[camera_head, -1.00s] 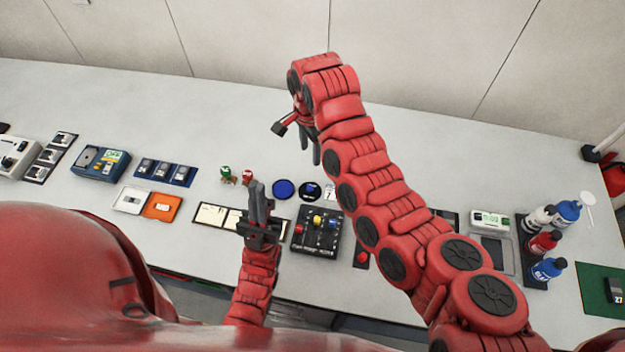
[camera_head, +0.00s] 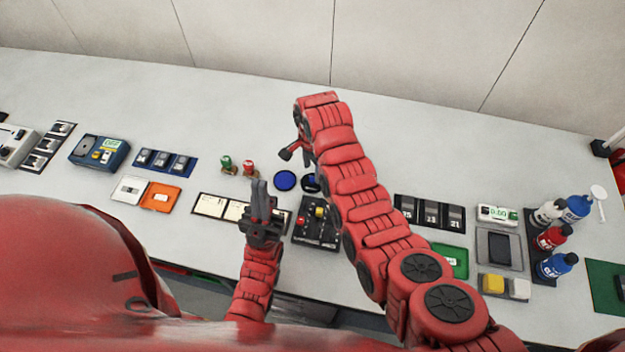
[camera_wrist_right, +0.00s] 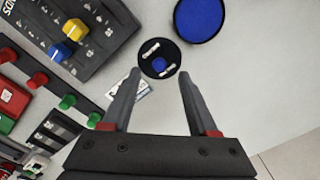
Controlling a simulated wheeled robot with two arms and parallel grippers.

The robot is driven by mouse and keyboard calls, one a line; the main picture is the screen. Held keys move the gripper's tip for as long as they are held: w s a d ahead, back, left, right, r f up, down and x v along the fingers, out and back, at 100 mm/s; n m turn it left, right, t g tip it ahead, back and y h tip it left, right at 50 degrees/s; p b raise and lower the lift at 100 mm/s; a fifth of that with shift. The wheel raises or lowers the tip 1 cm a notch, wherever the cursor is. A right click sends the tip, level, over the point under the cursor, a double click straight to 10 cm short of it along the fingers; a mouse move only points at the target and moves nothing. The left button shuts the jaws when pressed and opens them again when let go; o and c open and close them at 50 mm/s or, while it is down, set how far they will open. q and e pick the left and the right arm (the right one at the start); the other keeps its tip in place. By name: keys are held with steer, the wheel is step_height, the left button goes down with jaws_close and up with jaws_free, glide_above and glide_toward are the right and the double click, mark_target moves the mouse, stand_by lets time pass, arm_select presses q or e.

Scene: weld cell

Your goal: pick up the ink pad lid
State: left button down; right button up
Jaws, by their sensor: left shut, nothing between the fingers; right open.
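The likely ink pad lid is a small black disc (camera_wrist_right: 150,64) with a blue centre and pale marks, lying on the bench. In the head view the lid (camera_head: 309,184) is partly covered by my right arm. A larger blue disc with a dark rim, probably the ink pad (camera_wrist_right: 203,16), lies beside it; it also shows in the head view (camera_head: 285,181). My right gripper (camera_wrist_right: 157,78) is open and empty, its fingertips pointing at the lid, which appears just past and between them. My left gripper (camera_head: 260,186) is shut and empty, over the cream cards left of the control box.
A black control box (camera_head: 318,232) with coloured knobs sits close to the lid. A small printed card (camera_wrist_right: 145,88) lies partly behind a right finger. Green and red stamps (camera_head: 248,168) stand left of the blue disc. Bottles (camera_head: 551,238) stand far right. Bench behind the discs is clear.

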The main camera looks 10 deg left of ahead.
mark_target(313, 178)
steer(key=shift+s+f+p, duration=0.1)
steer(key=shift+f+p, duration=0.65)
steer(key=shift+f, duration=1.25)
jaws_close()
